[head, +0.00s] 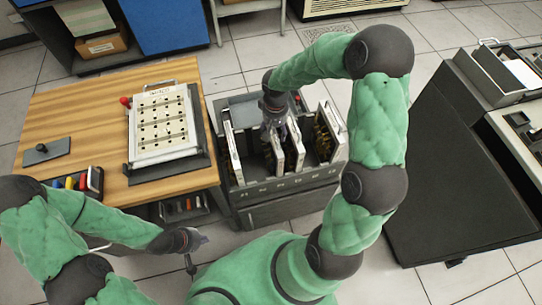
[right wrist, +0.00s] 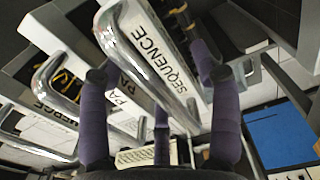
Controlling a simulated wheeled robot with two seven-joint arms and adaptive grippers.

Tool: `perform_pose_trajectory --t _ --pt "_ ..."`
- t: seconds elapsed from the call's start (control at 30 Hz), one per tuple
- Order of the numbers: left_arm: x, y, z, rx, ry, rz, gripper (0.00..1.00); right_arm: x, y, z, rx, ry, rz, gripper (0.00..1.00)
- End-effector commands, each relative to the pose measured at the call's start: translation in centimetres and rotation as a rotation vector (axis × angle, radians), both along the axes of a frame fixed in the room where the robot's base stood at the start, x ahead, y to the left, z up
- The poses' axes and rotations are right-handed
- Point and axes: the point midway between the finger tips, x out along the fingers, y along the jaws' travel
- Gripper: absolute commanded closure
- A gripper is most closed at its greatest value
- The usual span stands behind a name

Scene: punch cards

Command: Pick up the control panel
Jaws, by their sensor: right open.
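Several control panels with metal handles stand upright in a grey rack (head: 262,186). In the right wrist view, a panel labelled SEQUENCE (right wrist: 180,75) has its chrome handle (right wrist: 150,65) running between my right gripper's purple fingers (right wrist: 158,75). The fingers are open around the handle; I cannot tell whether they touch it. In the head view, my right gripper (head: 274,122) is over the middle of the rack and hides part of the panels. My left gripper (head: 192,240) is low, in front of the wooden table, apart from the panels; its finger opening is unclear.
Two further panels, one labelled MERGE (right wrist: 55,115), stand close beside SEQUENCE. Another panel (head: 164,124) lies on the wooden table (head: 60,105) left of the rack. A dark cabinet (head: 440,190) stands at right. Tiled floor is open behind the rack.

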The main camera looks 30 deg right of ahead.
Motion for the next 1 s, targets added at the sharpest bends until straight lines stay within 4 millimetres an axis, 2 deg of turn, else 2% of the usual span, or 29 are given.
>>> perform_pose_trajectory --t 0.07,0.27,0.5,0.87,1.0 --pt "0.0 0.0 -0.4 0.0 0.0 0.0 1.0 0.0 0.0 -0.7 0.0 -0.001 0.0 0.37" --pt "0.0 0.0 -0.2 0.0 0.0 0.0 1.0 0.0 0.0 -0.6 0.0 -0.001 0.0 0.37" --pt "0.0 0.0 -0.2 0.0 0.0 0.0 1.0 0.0 0.0 -0.6 0.0 -0.001 0.0 1.0" --pt "0.0 0.0 -0.1 0.0 0.0 0.0 1.0 0.3 -0.1 -0.2 -0.001 -0.008 -0.002 1.0" --pt "0.0 0.0 0.3 0.0 0.0 0.0 1.0 0.3 -0.1 0.8 -0.001 -0.01 -0.002 1.0"
